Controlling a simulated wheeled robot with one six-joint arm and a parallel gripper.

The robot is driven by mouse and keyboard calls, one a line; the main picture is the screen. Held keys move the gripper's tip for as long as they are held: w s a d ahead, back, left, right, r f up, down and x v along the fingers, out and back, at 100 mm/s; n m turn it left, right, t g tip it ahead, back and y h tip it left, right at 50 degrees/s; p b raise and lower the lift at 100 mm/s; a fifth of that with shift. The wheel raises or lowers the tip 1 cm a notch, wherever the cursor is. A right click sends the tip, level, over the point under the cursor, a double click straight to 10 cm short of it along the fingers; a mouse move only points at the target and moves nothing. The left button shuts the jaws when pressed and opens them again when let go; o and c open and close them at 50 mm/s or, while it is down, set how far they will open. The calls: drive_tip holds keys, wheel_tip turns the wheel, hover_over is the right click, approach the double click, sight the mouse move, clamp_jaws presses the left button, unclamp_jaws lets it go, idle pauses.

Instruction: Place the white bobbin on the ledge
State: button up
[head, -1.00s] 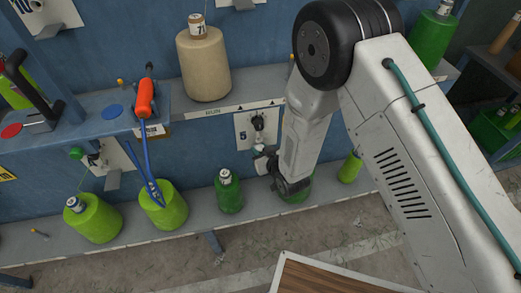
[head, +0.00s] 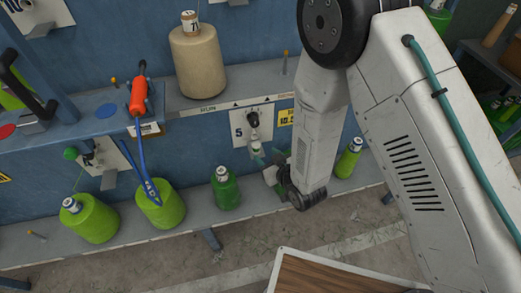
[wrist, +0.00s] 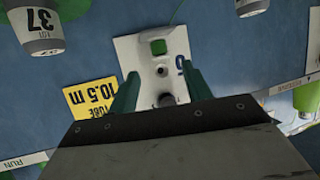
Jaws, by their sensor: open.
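In the head view, a cream-white bobbin (head: 200,62) with a labelled tube top stands upright on the upper grey ledge (head: 190,107). It is the palest large bobbin in sight. In the wrist view, my gripper's green fingers (wrist: 163,90) stand apart, facing that panel (wrist: 135,48). A small pale piece (head: 255,145) shows under the panel's dark knob, near the fingertips. I cannot tell whether it is part of the panel.
Two lime bobbins (head: 92,218) (head: 160,208), a dark green bobbin (head: 226,188) and another green one (head: 348,160) stand on the lower ledge. A wooden-topped surface (head: 330,275) is in front.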

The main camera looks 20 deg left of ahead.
drive_tip(key=w+d+r+m+g+h, duration=0.1)
drive_tip(key=w+d+r+m+h, duration=0.15)
drive_tip(key=d+r, duration=0.6)
drive_tip(key=w+d+r+m+h, duration=0.1)
drive_tip(key=w+d+r+h, duration=0.25)
drive_tip(key=d+r, duration=0.5)
drive_tip(key=s+d+r+m+g+h, duration=0.25)
drive_tip(key=s+d+r, duration=0.35)
drive_tip(key=d+r, duration=0.6)
drive_tip(key=s+d+r+m+g, duration=0.1)
drive_tip(key=s+d+r, duration=0.2)
drive_tip(key=s, duration=0.4)
drive_tip(key=s+d+r+m+g+h, duration=0.1)
drive_tip(key=s+d+r+g, duration=0.1)
drive_tip(key=s, duration=0.5)
drive_tip(key=s+d+r+m+g, duration=0.1)
drive_tip(key=s+d+r, duration=0.3)
drive_tip(key=s, duration=0.3)
drive_tip(key=shift+d+g, duration=0.35)
drive_tip(key=shift+d, duration=0.35)
drive_tip(key=shift+r, duration=0.1)
